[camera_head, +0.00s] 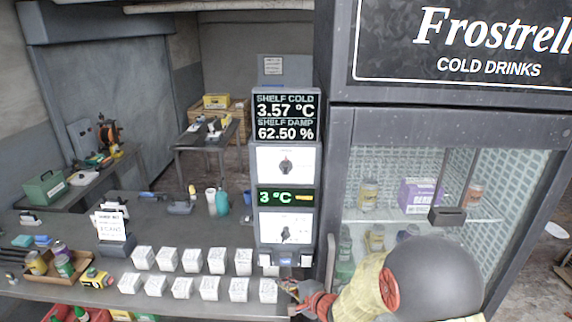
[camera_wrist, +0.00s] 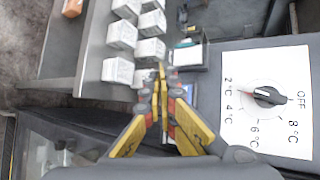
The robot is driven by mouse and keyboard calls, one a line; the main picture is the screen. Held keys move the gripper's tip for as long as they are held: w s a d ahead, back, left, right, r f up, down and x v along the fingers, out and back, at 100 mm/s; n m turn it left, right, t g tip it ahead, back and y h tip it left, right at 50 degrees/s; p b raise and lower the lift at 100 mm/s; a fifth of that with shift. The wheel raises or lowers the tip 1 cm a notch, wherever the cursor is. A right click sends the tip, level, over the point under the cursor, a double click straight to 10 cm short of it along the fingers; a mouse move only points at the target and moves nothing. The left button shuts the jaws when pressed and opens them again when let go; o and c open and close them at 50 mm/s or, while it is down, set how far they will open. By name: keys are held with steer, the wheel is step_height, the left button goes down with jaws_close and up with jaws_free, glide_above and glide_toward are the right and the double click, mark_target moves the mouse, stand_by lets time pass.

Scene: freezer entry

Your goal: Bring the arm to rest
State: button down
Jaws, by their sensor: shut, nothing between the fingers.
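My gripper (camera_head: 288,290) is at the front of the counter, just below the control column, with my arm reaching in from the lower right. In the wrist view my gripper (camera_wrist: 160,85) has its yellow and black fingers together, with nothing between them. The fingers appear in front of the counter edge and white boxes; I cannot tell whether they touch anything. A control panel (camera_wrist: 290,135) with a dark dial knob (camera_wrist: 266,96) is to the right of the fingers, apart from them.
The control column's displays (camera_head: 286,117) read 3.57 °C, 62.50 % and 3 °C. Rows of white boxes (camera_head: 215,261) stand left of my gripper. A glass-fronted drinks cabinet (camera_head: 340,130) with a handle (camera_head: 448,216) is on the right. A cardboard tray (camera_head: 82,262) holds cans at left.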

steer(key=s+d+f+n+g+h, duration=0.2)
steer(key=s+d+f+n+h, duration=0.2)
steer(key=d+f, duration=0.35)
steer(key=s+d+n+g+h+b, duration=0.2)
steer(key=s+d+n+g+h, duration=0.1)
steer(key=s+d+n, duration=0.3)
steer(key=s+d+r+n+b, duration=0.1)
steer(key=s+d+r+b, duration=0.1)
steer(key=s+b, duration=0.4)
steer(key=s+d+r+n+b, duration=0.1)
steer(key=s+r+b, duration=0.3)
steer(key=s, duration=0.7)
steer(key=s+d+r+b, duration=0.3)
steer(key=s+b, duration=0.5)
steer(key=b, duration=0.1)
steer(key=shift+s+r+n+h, duration=0.25)
steer(key=shift+s+n+h, duration=0.15)
